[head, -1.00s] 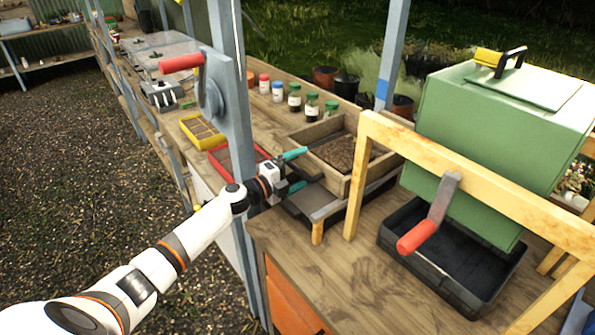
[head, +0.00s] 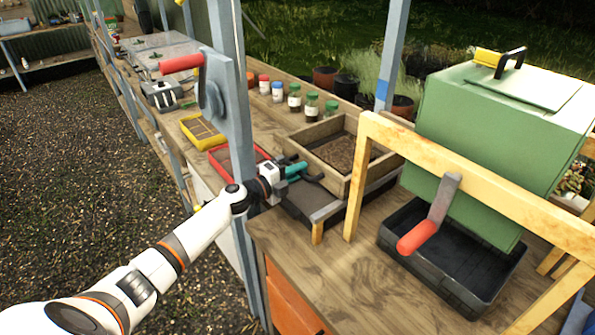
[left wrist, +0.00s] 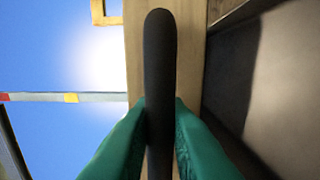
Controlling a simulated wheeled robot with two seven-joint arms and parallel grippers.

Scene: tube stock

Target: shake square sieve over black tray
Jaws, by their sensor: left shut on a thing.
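The square sieve (head: 326,174) is a wooden frame with dark soil (head: 345,154) inside. It sits on a low wooden stand (head: 328,211) on the bench, and a black tray (head: 296,203) shows partly beneath it. My left gripper (head: 299,171) is at the sieve's near left side, shut on its black handle (head: 314,178). In the left wrist view the green fingers (left wrist: 160,140) press on both sides of the dark handle (left wrist: 160,60). The tray's far part is hidden under the sieve. My right gripper is not in view.
A green drum (head: 490,130) with a red-handled crank hangs in a wooden frame (head: 450,175) right of the sieve, over another black tray (head: 400,232). A grey post (head: 232,120) stands close to my left arm.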

